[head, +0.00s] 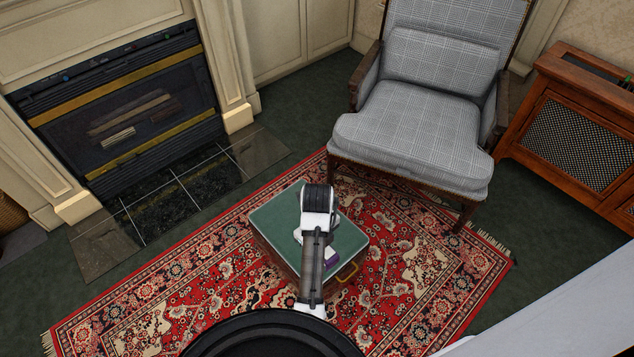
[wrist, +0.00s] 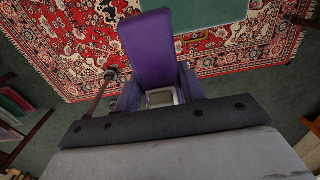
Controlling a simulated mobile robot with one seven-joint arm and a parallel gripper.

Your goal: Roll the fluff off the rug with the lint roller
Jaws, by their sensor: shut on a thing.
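My gripper (wrist: 158,92) shows from above in the wrist view as purple parts around a small pale grey piece. It is shut on what I take to be the lint roller; I cannot clearly separate the roller from the purple parts. In the head view my arm hides most of the gripper, and only white and purple bits show above the green-topped case. The patterned red rug (head: 196,291) lies flat under the case and also fills the upper part of the wrist view (wrist: 70,45). I cannot tell fluff from the rug's cream pattern.
The green-topped case (head: 271,218) with a brass handle stands on the rug. A grey checked armchair (head: 413,135) stands at the rug's far edge. A fireplace (head: 125,105) with a tiled hearth is at left, a wooden cabinet (head: 577,135) at right. The rug's left part is clear.

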